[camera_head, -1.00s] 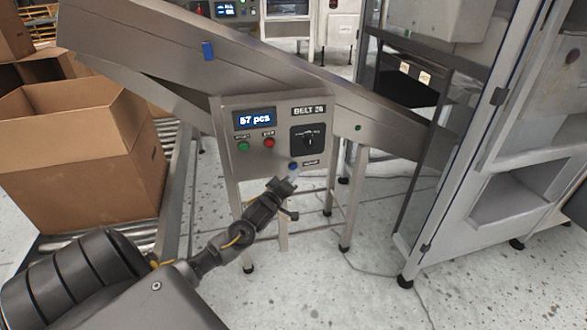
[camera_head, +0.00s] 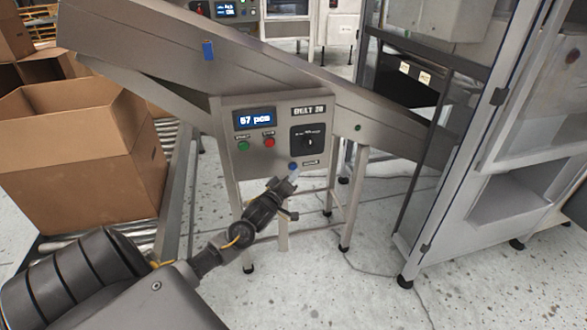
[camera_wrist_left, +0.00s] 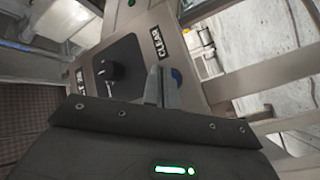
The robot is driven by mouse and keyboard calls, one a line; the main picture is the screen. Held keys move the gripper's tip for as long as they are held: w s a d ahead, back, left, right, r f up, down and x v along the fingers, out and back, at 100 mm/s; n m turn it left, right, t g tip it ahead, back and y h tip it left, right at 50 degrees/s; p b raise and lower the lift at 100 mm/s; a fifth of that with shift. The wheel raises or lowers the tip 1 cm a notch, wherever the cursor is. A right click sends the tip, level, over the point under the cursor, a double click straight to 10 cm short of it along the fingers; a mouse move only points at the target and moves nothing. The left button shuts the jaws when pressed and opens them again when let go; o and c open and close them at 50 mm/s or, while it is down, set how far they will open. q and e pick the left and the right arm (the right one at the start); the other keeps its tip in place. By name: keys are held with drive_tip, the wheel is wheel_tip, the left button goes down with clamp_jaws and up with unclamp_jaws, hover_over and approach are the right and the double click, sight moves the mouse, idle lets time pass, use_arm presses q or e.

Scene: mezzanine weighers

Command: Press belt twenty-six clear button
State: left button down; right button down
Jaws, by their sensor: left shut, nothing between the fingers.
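A green button (camera_head: 243,146), a red button (camera_head: 269,142) and a black rotary knob (camera_head: 309,139) sit below. The blue clear button (camera_head: 292,166) is at the panel's lower right, and it also shows in the left wrist view (camera_wrist_left: 176,77), partly hidden by my fingers. My left gripper (camera_head: 292,178) is shut and empty, with its fingertips at or very close to the blue button; contact cannot be told. My right gripper is not in view.
An open cardboard box (camera_head: 85,185) stands on a roller conveyor at the left. A tall grey cabinet (camera_head: 480,150) with a glazed door stands at the right. Steel legs (camera_head: 347,215) hold up the panel. The speckled floor in front is mostly clear.

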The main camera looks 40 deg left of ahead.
use_arm(q)
drive_tip(key=shift+w+a, duration=0.15)
idle(0.4)
drive_tip(key=shift+w+a, duration=0.1)
drive_tip(key=shift+a, duration=0.1)
drive_tip(key=shift+w+a, duration=0.25)
drive_tip(key=shift+a, duration=0.1)
idle(0.8)
idle(0.3)
drive_tip(key=shift+s+d+p, duration=0.5)
drive_tip(key=shift+d+p, duration=0.2)
drive_tip(key=shift+p, duration=0.1)
